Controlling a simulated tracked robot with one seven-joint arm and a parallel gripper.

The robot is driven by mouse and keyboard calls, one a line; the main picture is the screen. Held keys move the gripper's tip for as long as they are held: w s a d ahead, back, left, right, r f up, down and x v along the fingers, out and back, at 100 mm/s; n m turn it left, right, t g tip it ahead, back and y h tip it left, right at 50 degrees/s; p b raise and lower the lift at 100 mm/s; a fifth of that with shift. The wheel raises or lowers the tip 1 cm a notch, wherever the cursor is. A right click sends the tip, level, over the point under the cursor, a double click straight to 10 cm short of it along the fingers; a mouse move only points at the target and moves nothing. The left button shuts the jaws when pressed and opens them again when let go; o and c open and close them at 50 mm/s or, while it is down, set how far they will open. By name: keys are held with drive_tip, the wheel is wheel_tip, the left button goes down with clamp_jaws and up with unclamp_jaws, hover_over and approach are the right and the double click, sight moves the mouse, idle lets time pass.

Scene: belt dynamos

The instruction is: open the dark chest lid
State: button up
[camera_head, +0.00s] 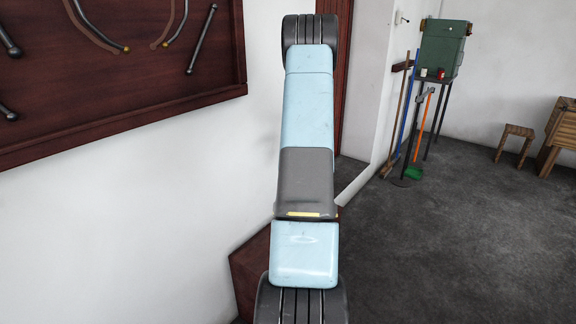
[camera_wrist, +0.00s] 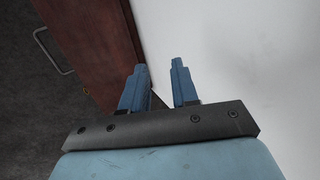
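A dark reddish-brown wooden body, likely the chest (camera_head: 247,277), shows low in the head view beside the white wall, partly hidden behind my arm. In the wrist view, a dark reddish-brown wooden surface (camera_wrist: 95,38) lies up and left of the fingers, against the white wall. A pale metal handle (camera_wrist: 66,70) sticks out past its left side over the floor. Lid and body cannot be told apart clearly. My gripper (camera_wrist: 159,65) has two blue fingers apart with nothing visible between them. The left finger overlaps the wood in view; contact cannot be told. The head view does not show the fingers.
A white wall (camera_head: 130,210) runs along the left, with a dark wooden board (camera_head: 130,60) of hanging tools. Brooms, a green box (camera_head: 443,48) on a stand and a wooden stool (camera_head: 515,135) stand far right. The grey floor (camera_head: 450,240) at right is clear.

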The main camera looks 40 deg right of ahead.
drive_tip(key=a+r+n, duration=0.6)
drive_tip(key=a+r, duration=1.4)
drive_tip(key=a, duration=0.3)
drive_tip(key=s+a+r+n+g, duration=0.1)
drive_tip(key=s+a+r+n, duration=0.1)
drive_tip(key=s+a+r, duration=0.4)
drive_tip(key=s+a+r+n, duration=0.2)
drive_tip(key=s+a, duration=0.1)
drive_tip(key=a, duration=0.5)
drive_tip(key=s+a+r+n, duration=0.1)
drive_tip(key=s+a+n, duration=0.1)
drive_tip(key=s+a, duration=0.2)
drive_tip(key=s+a+n, duration=0.2)
drive_tip(key=s+a, duration=0.1)
drive_tip(key=s, duration=0.7)
drive_tip(key=s+a+r+n+h, duration=0.1)
drive_tip(key=s+a, duration=0.3)
drive_tip(key=s, duration=0.4)
drive_tip(key=shift+a+r+n, duration=0.3)
drive_tip(key=shift+a+n, duration=0.05)
drive_tip(key=shift+n, duration=0.25)
drive_tip(key=shift+s, duration=0.1)
